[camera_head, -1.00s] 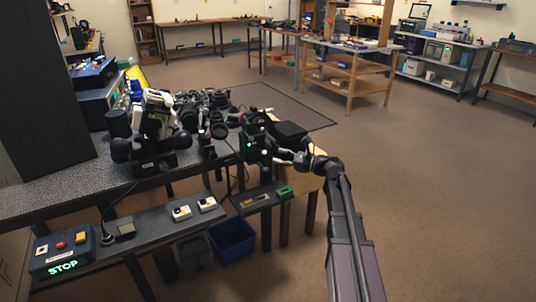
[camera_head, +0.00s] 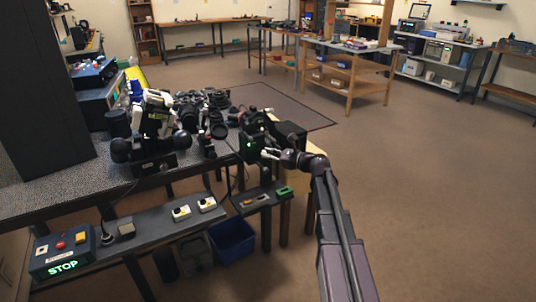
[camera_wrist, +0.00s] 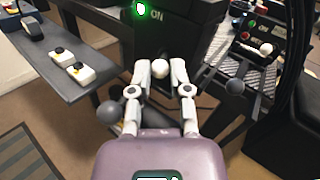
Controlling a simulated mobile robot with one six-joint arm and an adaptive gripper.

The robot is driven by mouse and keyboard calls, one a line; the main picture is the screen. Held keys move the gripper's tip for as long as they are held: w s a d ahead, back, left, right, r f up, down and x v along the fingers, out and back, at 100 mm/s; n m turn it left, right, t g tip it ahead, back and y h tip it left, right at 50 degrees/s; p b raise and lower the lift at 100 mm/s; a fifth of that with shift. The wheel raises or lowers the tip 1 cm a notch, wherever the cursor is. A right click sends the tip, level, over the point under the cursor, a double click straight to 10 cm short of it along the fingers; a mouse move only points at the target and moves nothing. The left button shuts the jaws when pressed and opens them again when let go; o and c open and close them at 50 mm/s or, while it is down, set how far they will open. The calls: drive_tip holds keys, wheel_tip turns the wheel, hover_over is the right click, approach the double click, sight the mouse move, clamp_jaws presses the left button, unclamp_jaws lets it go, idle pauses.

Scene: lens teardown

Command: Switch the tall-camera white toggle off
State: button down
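The tall camera's dark housing (camera_wrist: 185,35) fills the top middle of the wrist view, with a lit green lamp (camera_wrist: 140,8) and the word ON. The white toggle's round knob (camera_wrist: 160,69) sticks out below that label. My gripper (camera_wrist: 160,71) has one fingertip at each side of the knob, with little room between; firm contact cannot be made out. In the head view, my gripper (camera_head: 270,154) is at the front of the dark camera (camera_head: 250,143), whose green light shows. The toggle is too small to make out there.
A shelf with two white switch boxes (camera_wrist: 82,73) lies left in the wrist view. Dark round knobs stand at both sides of my gripper. A panel with red and green buttons (camera_wrist: 262,25) is at right. The STOP box (camera_head: 62,254) is far left in the head view.

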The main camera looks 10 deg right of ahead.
drive_tip(key=shift+s+a, duration=0.1)
drive_tip(key=shift+s, duration=0.05)
idle(0.3)
drive_tip(key=m+t+h, duration=0.1)
drive_tip(key=a+m+t+h, duration=0.1)
drive_tip(key=t+h, duration=0.1)
drive_tip(key=s+m+t+h, duration=0.1)
drive_tip(key=m, duration=0.1)
drive_tip(key=shift+a+t+h, duration=0.15)
drive_tip(key=shift+t+h, duration=0.15)
drive_tip(key=shift+h, duration=0.1)
drive_tip(key=m+t+h, duration=0.1)
drive_tip(key=h, duration=0.1)
drive_tip(key=a+m+t+h, duration=0.1)
drive_tip(key=m+h, duration=0.1)
drive_tip(key=shift+s+a, duration=0.1)
drive_tip(key=shift+s, duration=0.1)
drive_tip(key=shift+a+m+t+h, duration=0.2)
drive_tip(key=shift+m+h, duration=0.45)
drive_tip(key=shift+h, duration=0.3)
drive_tip(key=shift+a+m+t+h, duration=0.1)
drive_tip(key=shift+m+t+h, duration=0.1)
drive_tip(key=shift+m+h, duration=0.6)
drive_tip(key=shift+w+h, duration=0.1)
drive_tip(key=shift+h, duration=0.25)
drive_tip(key=c, duration=0.6)
unclamp_jaws()
